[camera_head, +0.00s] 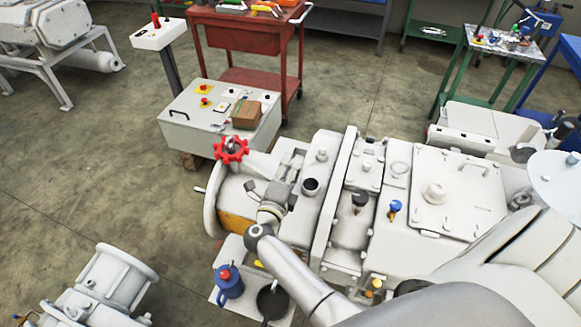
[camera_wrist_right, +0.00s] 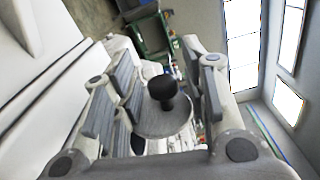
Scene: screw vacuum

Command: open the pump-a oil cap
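The large white pump (camera_head: 330,195) fills the middle and right of the head view. My right arm reaches in from the lower right, and its gripper (camera_head: 272,205) is above the pump's left part. In the right wrist view, a grey round cap with a black knob (camera_wrist_right: 163,92) shows between the spread fingers of my right gripper (camera_wrist_right: 165,80). The fingers stand around the cap, with small gaps at its sides. I cannot read a label that marks it as the pump-a oil cap. My left gripper is not in view.
A red handwheel (camera_head: 231,149) stands close to the right gripper's left. A dark-topped port (camera_head: 310,187) and a blue valve (camera_head: 394,208) rise from the pump. A blue can (camera_head: 229,281) stands below. The control box (camera_head: 212,115) is behind; floor is free at the left.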

